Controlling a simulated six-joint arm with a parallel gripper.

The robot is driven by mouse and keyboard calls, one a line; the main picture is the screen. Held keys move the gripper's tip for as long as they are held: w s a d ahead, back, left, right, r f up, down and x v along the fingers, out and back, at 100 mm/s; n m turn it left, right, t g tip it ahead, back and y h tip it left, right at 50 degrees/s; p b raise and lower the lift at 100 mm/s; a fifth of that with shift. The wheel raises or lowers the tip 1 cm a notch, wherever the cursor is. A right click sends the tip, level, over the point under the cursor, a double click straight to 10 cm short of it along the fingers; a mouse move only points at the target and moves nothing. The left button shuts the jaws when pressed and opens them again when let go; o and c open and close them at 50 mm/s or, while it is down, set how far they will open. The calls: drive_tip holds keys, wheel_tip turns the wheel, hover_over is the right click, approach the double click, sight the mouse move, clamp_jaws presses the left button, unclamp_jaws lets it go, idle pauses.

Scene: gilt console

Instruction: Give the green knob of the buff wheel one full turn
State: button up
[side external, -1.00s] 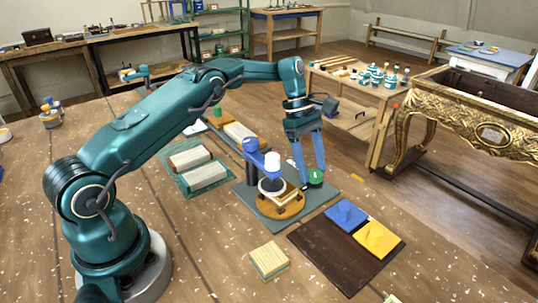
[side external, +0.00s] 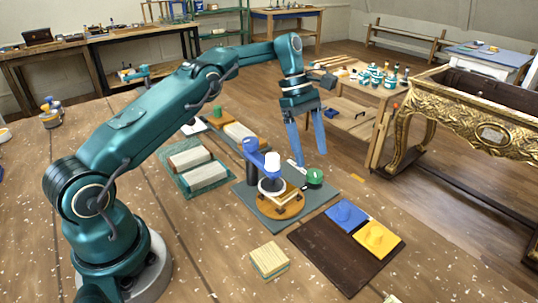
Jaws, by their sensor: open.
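The green knob (side external: 314,177) sits on a dark round base at the right back edge of a grey plate (side external: 328,194). On the plate, an orange-brown disc (side external: 284,212) lies under a small wooden frame, with a white cylinder (side external: 272,162) on a blue arm (side external: 254,150) above it. I cannot tell which part is the buff wheel. My gripper (side external: 309,159) points down with its two blue fingers apart and empty. It is above the knob, with the fingertips apparently clear of it. The knob's turn angle is too small to read.
A dark board (side external: 340,248) with a blue block (side external: 346,215) and a yellow block (side external: 377,238) lies in front of the plate. A tray of pale blocks (side external: 198,168) is left. A small wood block (side external: 269,260) is in front. The gilt console (side external: 480,125) stands at right.

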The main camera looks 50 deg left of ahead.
sight(314, 173)
drive_tip(key=s+a+r, duration=0.5)
drive_tip(key=a+r, duration=0.1)
drive_tip(key=a, duration=0.3)
drive_tip(key=shift+s+a+r, duration=0.2)
drive_tip(key=w+f+m+t+y, duration=0.2)
drive_tip(key=w+f+m+y, duration=0.3)
drive_tip(key=m, duration=0.3)
drive_tip(key=d+m, duration=0.1)
drive_tip(key=m, duration=0.1)
drive_tip(key=d+f+m+t, duration=0.1)
drive_tip(key=d+m, duration=0.1)
drive_tip(key=d+f+m, duration=0.1)
drive_tip(key=d+m, duration=0.1)
drive_tip(key=shift+m+t, duration=0.4)
drive_tip(key=d+m, duration=0.1)
drive_tip(key=d, duration=0.1)
drive_tip(key=s+d+m, duration=0.2)
drive_tip(key=d, duration=0.1)
drive_tip(key=shift+d+r, duration=0.2)
drive_tip(key=shift+d, duration=0.15)
drive_tip(key=shift+d+r+t, duration=0.1)
drive_tip(key=shift+d+t, duration=0.2)
drive_tip(key=shift+d, duration=0.05)
drive_tip(key=shift+x, duration=2.5)
